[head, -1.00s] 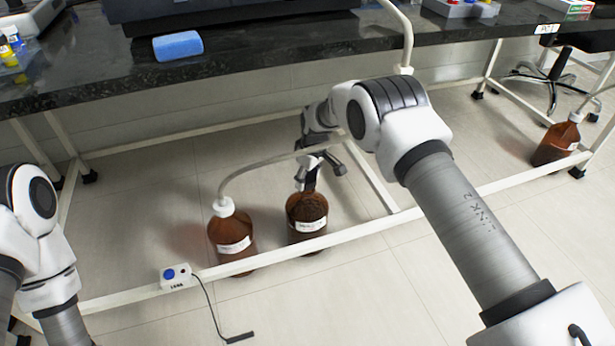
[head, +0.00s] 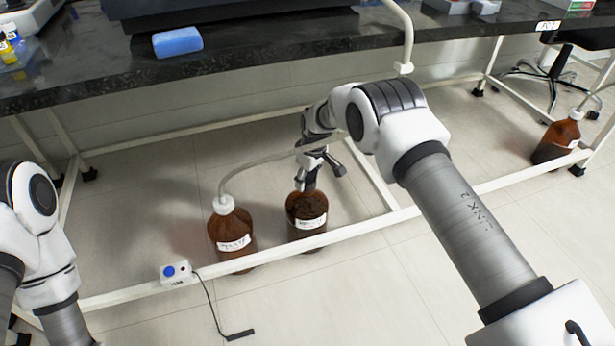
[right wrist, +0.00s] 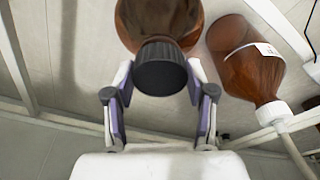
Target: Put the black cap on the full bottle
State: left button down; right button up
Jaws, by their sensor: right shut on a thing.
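A brown bottle (head: 307,222) with a white label stands upright on the floor under the bench. My right gripper (head: 306,184) is over its neck. In the right wrist view, the fingers of the right gripper (right wrist: 160,84) are shut on the black cap (right wrist: 161,76), one on each side. The cap is lined up with the mouth of the brown bottle (right wrist: 185,25) and hides its neck, so I cannot tell whether it is seated. My left gripper is not in view; only its arm shows at the left.
A second brown bottle (head: 232,243) with a white cap and hose stands close to the left; it also shows in the right wrist view (right wrist: 246,68). A white rail (head: 350,230) runs in front. A third bottle (head: 556,143) stands far right. The dark bench (head: 100,75) is above.

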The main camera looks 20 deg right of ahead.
jog(key=shift+f, duration=0.2)
jog(key=o, duration=0.9)
